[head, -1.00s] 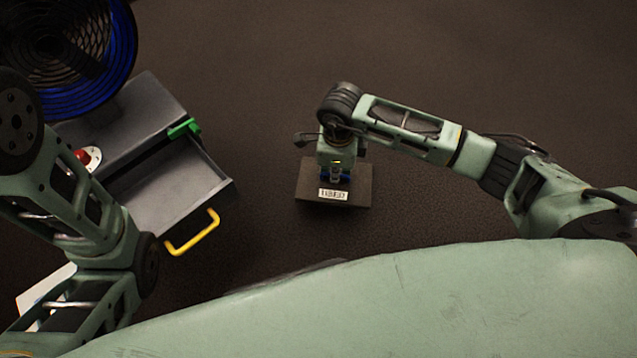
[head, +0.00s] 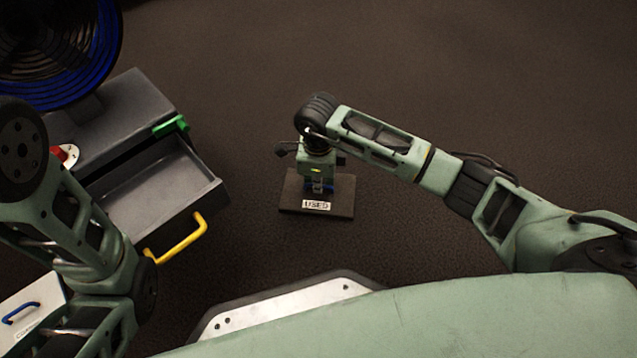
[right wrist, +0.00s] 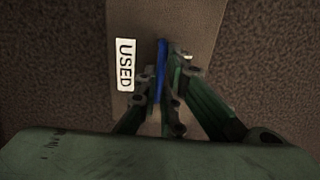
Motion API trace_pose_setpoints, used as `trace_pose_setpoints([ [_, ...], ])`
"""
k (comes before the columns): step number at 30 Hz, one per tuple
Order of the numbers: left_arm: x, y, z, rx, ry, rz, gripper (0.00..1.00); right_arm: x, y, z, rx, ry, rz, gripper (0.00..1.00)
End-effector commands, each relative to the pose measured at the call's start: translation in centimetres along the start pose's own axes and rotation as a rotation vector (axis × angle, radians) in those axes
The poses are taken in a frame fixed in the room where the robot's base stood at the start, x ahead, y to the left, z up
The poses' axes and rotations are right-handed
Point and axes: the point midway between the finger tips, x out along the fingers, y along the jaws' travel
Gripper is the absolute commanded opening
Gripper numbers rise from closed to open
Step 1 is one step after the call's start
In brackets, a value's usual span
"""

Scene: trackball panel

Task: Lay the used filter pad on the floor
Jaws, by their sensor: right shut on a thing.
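The used filter pad (head: 338,203) is a flat grey-brown plate with a white label reading USED and a blue handle. It shows near the middle of the head view and below the gripper in the right wrist view (right wrist: 195,20). My right gripper (head: 318,186) is above it, shut on the blue handle (right wrist: 161,62), and partly hides the pad. Dark carpeted floor (head: 420,60) surrounds the pad. Whether the pad touches the floor or hangs just above it, I cannot tell. My left arm is at the left edge, and its gripper is not seen.
A grey housing (head: 115,112) with a blue-rimmed fan, red button and green latch stands at left. Its open drawer (head: 150,190) has a yellow handle and looks empty. A white pad (head: 40,298) with a blue handle lies at lower left. Floor right and beyond is clear.

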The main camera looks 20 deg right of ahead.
Motion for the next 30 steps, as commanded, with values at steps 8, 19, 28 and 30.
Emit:
trace_pose_setpoints([
  [8, 0.0, 0.0, 0.0, 0.0, 0.001, 0.0, 0.0, 0.2, 0.0, 0.0, 0.0, 0.0, 0.0, 0.21],
  [19, 0.0, 0.0, 0.0, 0.001, 0.0, 0.0, 0.0, 0.1, 0.0, 0.0, 0.0, 0.0, 0.0, 0.26],
  [28, 2.0, -0.4, 0.7, 0.001, 0.0, 0.0, 0.0, -2.5, -0.1, 0.0, -0.001, -0.001, -0.001, 0.26],
  [30, 3.0, -0.6, 1.0, 0.001, 0.0, 0.0, 0.0, -3.8, -0.1, 0.0, -0.002, -0.001, -0.002, 0.26],
])
